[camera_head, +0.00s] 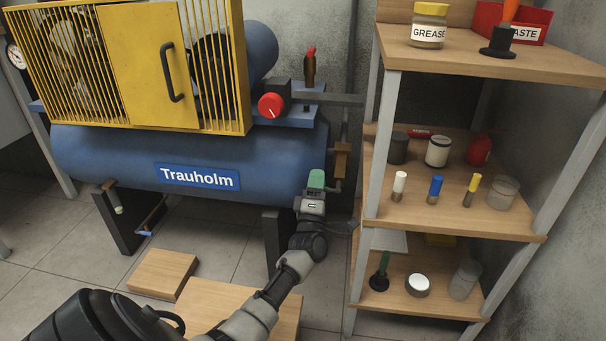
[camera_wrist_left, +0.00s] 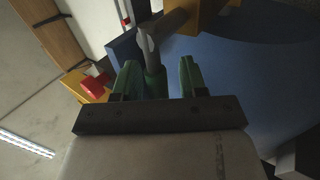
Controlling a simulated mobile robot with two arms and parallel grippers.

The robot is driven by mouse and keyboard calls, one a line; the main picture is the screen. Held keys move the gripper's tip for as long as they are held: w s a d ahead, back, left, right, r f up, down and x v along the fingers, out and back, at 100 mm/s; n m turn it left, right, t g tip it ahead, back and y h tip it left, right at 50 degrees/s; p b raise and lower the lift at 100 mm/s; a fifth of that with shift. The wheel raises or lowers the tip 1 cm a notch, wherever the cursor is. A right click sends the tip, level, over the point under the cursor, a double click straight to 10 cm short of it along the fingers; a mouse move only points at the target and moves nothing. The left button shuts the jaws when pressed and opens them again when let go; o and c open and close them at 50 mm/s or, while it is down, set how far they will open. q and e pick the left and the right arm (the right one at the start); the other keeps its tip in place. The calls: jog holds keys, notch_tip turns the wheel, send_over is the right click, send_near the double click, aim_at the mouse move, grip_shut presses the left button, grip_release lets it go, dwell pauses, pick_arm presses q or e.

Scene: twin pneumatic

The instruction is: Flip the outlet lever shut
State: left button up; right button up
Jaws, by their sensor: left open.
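The blue compressor tank (camera_head: 120,165) has a brass-coloured valve body (camera_head: 341,157) at its right end, with a short grey lever part (camera_head: 336,187) below it. My left gripper (camera_head: 316,181) is at the tank's right end, just left of this lever. Contact cannot be told. My right gripper is out of view.
A red knob (camera_head: 270,105) and a red-topped fitting (camera_head: 309,66) sit above the tank. A wooden shelf unit (camera_head: 510,226) with jars and small tools stands close on the right. A yellow cage (camera_head: 148,66) covers the motor. Wooden blocks (camera_head: 162,274) lie on the floor.

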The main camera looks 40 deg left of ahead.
pick_arm(q)
jog(key=w+d+r+m+h+p, duration=0.1)
jog(key=m+h, duration=0.3)
jog(key=m, duration=0.3)
jog(key=d+r+m+g+h+p, duration=0.1)
jog(key=r+m+h, duration=0.1)
jog(key=m+h, duration=0.3)
jog(key=w+d+r+m+h+p, duration=0.1)
jog(key=m+h, duration=0.3)
jog(key=m, duration=0.6)
jog(key=shift+w+d+r+g+p, duration=0.15)
jog(key=shift+w+d+g+p, duration=0.2)
jog(key=shift+d, duration=0.25)
jog(key=m+g+b, duration=0.1)
jog(key=m, duration=0.1)
jog(key=g+y+p, duration=0.1)
jog(key=g+p, duration=0.5)
jog(key=p, duration=1.2)
send_near(337, 185)
jog(key=s+f, duration=0.6)
jog(key=f, duration=0.3)
jog(key=s+d+f+g+p, duration=0.2)
jog(key=s+f+p, duration=0.1)
jog(key=s+p, duration=0.3)
jog(key=s+d+f+g+p, duration=0.2)
jog(key=s+f+g+p, duration=0.1)
jog(key=s, duration=0.5)
jog(key=shift+s+f+p, duration=0.3)
jog(key=shift+f+p, duration=0.55)
jog(key=shift+p, duration=0.5)
